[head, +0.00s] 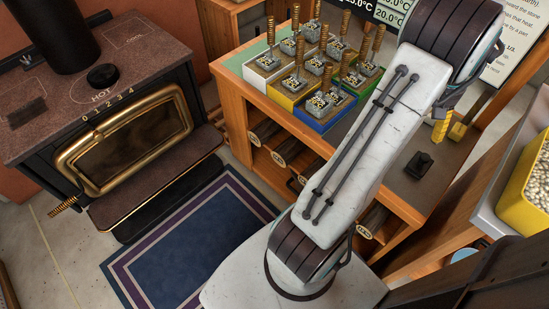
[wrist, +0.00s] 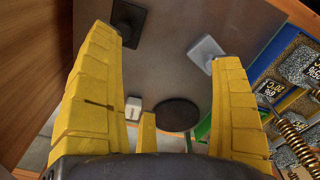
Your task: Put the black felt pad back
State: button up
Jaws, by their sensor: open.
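In the head view my gripper (head: 447,130) shows partly behind my arm. A flat, round black disc (wrist: 179,115), which looks like the black felt pad, lies on the bench top between the fingers in the wrist view, apart from both. My arm hides it in the head view. A black square block with a raised knob (wrist: 128,20) stands near the left fingertip; it also shows in the head view (head: 420,165).
A grey square block with a knob (wrist: 206,50) is by the right fingertip. A small white object (wrist: 133,108) lies near the left finger. Coloured trays with spring-handled pieces (head: 318,110) stand on the bench's left. A stove (head: 110,110) and yellow tub (head: 530,205) flank the bench.

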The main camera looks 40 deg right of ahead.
jog(key=w+a+r+n+t, duration=0.1)
jog(key=w+a+r+n, duration=0.15)
jog(key=w+a, duration=0.7)
jog(key=w+a+r+n, duration=0.2)
jog(key=w+a+r, duration=0.2)
jog(key=w+a, duration=0.55)
jog(key=s+a+n, duration=0.2)
jog(key=a+n, duration=0.1)
jog(key=a, duration=0.9)
jog(key=s+a+n+t, duration=0.1)
jog(key=s+a+n, duration=0.1)
jog(key=a, duration=1.1)
jog(key=shift+r+n, duration=0.2)
jog(key=shift+n, duration=0.25)
jog(key=shift+s, duration=0.1)
notch_tip(320, 180, up, 19)
jog(key=t+p, duration=0.1)
jog(key=p, duration=1.6)
jog(key=shift+f, duration=0.1)
